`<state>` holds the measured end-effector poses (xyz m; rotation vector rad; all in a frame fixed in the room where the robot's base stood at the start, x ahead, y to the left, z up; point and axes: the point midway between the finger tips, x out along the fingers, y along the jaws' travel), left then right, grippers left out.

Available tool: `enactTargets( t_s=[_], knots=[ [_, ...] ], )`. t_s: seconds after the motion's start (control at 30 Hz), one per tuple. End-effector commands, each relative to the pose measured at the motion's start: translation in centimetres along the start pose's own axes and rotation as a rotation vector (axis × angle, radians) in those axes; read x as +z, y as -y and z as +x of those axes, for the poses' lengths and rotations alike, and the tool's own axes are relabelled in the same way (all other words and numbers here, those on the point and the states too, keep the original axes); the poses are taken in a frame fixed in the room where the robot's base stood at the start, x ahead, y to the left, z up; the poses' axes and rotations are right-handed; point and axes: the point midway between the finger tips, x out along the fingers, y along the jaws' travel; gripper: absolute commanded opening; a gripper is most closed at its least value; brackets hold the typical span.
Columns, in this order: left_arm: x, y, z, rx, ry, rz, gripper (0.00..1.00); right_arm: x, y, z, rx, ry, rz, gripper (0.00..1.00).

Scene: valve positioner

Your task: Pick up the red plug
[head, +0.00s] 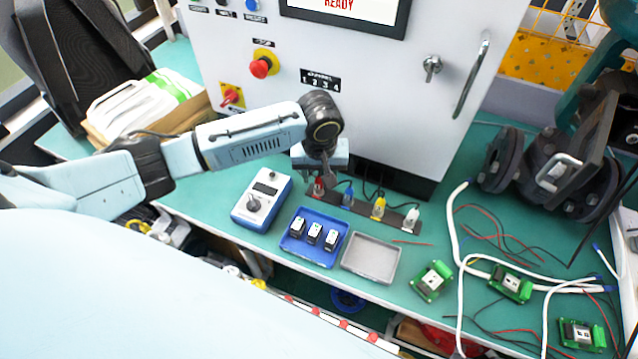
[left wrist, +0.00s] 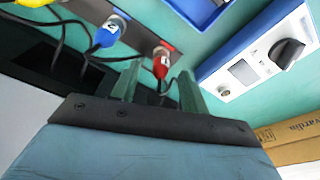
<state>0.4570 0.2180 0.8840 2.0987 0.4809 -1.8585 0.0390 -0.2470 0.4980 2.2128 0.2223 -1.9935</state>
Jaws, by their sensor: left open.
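The red plug (head: 318,186) stands in a dark strip at the foot of the white cabinet, at the left end of a row with blue, yellow and white plugs. In the left wrist view the red plug (left wrist: 161,64) shows just beyond the fingertips, with a dark cable. My left gripper (head: 322,180) reaches down over the red plug and partly hides it. In the left wrist view its two fingers (left wrist: 158,85) are apart, with the red plug in line with the gap between them. I cannot tell whether they touch it. My right gripper is not in view.
The blue plug (head: 347,196) is close on the right, then the yellow (head: 379,207) and white (head: 411,218) plugs. A meter box (head: 262,199), a blue tray (head: 290,253) with black modules and an empty grey tray (head: 370,260) lie in front. Green boards and cables lie right.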

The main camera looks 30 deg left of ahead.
Motion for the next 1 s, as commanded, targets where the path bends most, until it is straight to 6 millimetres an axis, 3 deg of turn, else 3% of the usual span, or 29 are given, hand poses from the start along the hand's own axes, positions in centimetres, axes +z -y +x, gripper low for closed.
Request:
enactTargets(
  t_s=[0.2, 0.47, 0.83, 1.0],
  knots=[
    [-0.1, 0.2, 3.0, -0.002, 0.000, 0.001, 0.45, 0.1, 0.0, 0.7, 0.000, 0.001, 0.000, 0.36],
    [-0.1, 0.2, 3.2, 0.000, -0.001, 0.002, 0.45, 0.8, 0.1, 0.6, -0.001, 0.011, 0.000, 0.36],
    [-0.1, 0.2, 3.1, 0.000, -0.001, 0.001, 0.00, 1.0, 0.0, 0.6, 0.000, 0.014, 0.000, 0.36],
    [-0.1, 0.2, 3.1, 0.000, -0.001, 0.001, 0.00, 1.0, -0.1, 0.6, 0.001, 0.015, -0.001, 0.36]
  ],
)
